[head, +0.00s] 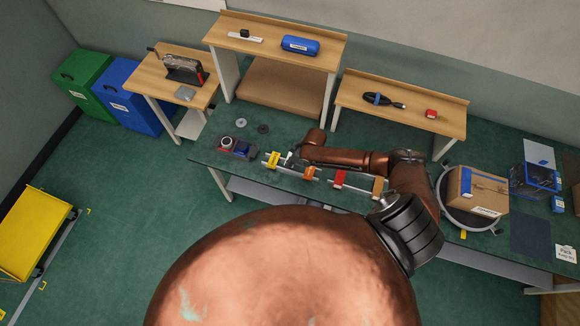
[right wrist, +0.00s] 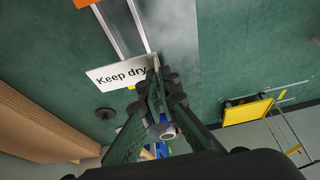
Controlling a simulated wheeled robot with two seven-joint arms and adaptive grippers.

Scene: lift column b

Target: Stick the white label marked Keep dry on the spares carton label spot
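The white label marked Keep dry (right wrist: 118,72) shows in the right wrist view, by the end of the metal rails. My right gripper (right wrist: 158,75) has its fingertips close together on the label's right edge, beside the word dry; it looks shut on it. In the head view my right gripper (head: 291,157) is beside the yellow block, partly hidden by its own arm. A brown carton (head: 480,188) with blue strips stands on the right of the bench; a small white patch (head: 487,211) shows low on its front. I cannot tell whether that is the label spot. My left gripper is out of view.
The rails carry a yellow block (head: 272,160), an orange block (head: 311,173), a red block (head: 340,179) and a tan block (head: 377,187). A grey tray (head: 236,149) lies left of them. A dark mat (head: 530,233) and blue bin (head: 535,180) lie right of the carton.

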